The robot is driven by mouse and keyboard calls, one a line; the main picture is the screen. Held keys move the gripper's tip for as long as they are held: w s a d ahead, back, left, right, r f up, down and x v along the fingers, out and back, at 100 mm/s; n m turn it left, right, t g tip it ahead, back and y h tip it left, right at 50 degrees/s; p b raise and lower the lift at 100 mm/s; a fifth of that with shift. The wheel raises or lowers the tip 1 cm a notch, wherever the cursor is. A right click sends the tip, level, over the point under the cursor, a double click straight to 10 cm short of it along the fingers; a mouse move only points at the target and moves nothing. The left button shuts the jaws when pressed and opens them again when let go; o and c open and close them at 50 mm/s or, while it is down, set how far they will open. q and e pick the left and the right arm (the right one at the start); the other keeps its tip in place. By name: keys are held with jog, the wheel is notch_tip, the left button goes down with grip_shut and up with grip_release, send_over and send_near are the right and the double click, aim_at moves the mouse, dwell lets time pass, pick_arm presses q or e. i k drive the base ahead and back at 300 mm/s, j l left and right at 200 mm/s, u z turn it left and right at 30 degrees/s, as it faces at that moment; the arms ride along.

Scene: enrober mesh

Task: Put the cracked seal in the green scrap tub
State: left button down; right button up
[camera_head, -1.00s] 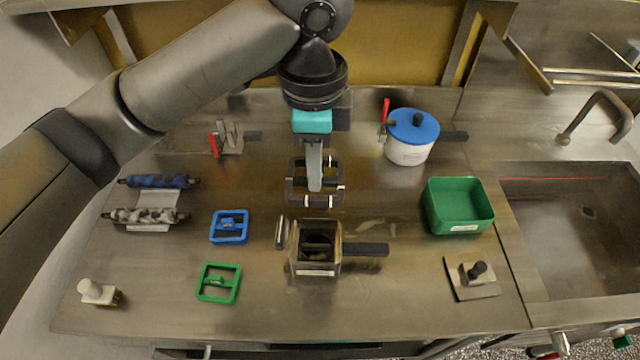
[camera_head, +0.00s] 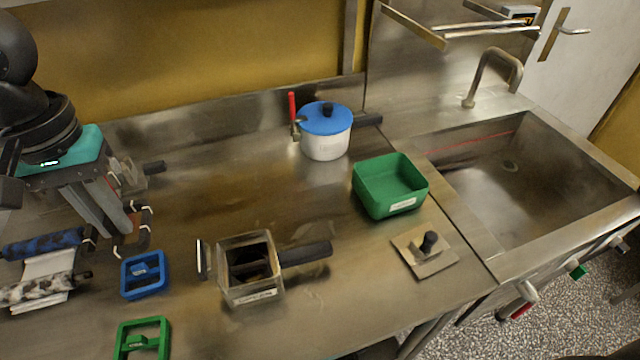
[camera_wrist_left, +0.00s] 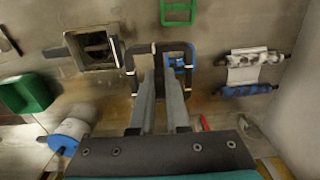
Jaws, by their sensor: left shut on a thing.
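My left gripper (camera_head: 118,232) is at the left of the head view, shut on a dark square frame (camera_head: 145,228) with pale marks on its sides, apparently the cracked seal. In the left wrist view the dark frame (camera_wrist_left: 131,72) shows around the fingers; the fingers hide part of it, and I cannot make out a crack. It is held above the bench, near the blue frame (camera_head: 145,274). The green scrap tub (camera_head: 391,190) stands at the right of the bench, beside the sink, and looks empty. My right gripper is not in view.
A box with a dark opening and black handle (camera_head: 250,292) stands mid-bench. A white pot with blue lid (camera_head: 326,143) stands behind. A plate with black knob (camera_head: 425,262) lies before the tub. A green frame (camera_head: 143,340) and rollers (camera_head: 45,243) are left. Bench between is mostly clear.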

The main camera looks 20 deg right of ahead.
aim_at(387, 193)
jog(key=z, duration=1.05)
